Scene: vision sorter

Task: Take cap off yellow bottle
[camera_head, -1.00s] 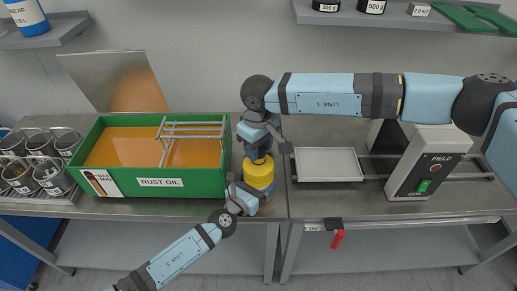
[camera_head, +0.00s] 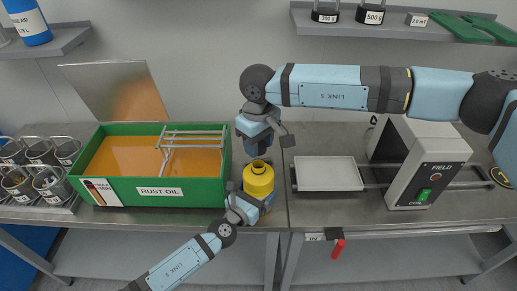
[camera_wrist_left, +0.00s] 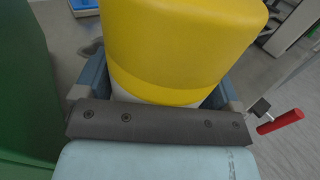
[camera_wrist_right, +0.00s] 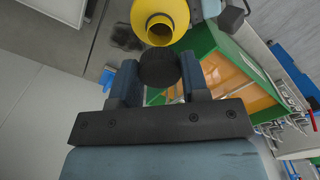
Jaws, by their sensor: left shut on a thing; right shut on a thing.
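The yellow bottle (camera_head: 258,184) stands upright on the bench, right of the green tank, with its round mouth open and uncovered. My left gripper (camera_head: 248,206) is shut around its lower body; the left wrist view shows the yellow bottle (camera_wrist_left: 180,45) between the fingers. My right gripper (camera_head: 259,143) is above the bottle, pointing down. In the right wrist view it is shut on the dark round cap (camera_wrist_right: 159,68), which is clear of the bottle's mouth. The cap is hidden by the gripper in the head view.
The green rust oil tank (camera_head: 150,191) with a wire rack is close to the left. A white tray (camera_head: 329,174) and the demagnetiser-like field unit (camera_head: 425,168) stand to the right. A shelf (camera_head: 400,22) hangs above the right arm.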

